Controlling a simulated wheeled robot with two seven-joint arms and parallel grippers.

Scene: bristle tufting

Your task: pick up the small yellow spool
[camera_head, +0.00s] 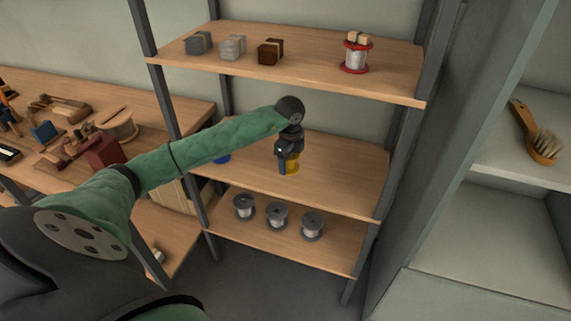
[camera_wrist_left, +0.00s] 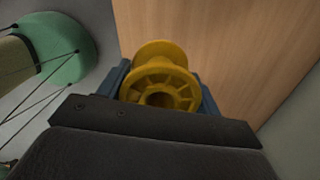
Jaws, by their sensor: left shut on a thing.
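The small yellow spool (camera_head: 292,168) is at the middle shelf of the rack in the head view, partly hidden behind my left gripper (camera_head: 284,168). In the left wrist view the yellow spool (camera_wrist_left: 160,82) sits between the two blue fingers of my left gripper (camera_wrist_left: 162,92), which is shut on it. Its flanged end with a round hole faces the camera. I cannot tell whether the spool touches the shelf. My right gripper is in neither view.
The middle shelf (camera_head: 345,180) is mostly bare, with a blue item (camera_head: 222,158) at its left. The top shelf (camera_head: 390,82) above holds several blocks and a red spool (camera_head: 355,56). Grey spools (camera_head: 277,216) stand below. Dark posts (camera_head: 402,140) flank the shelves.

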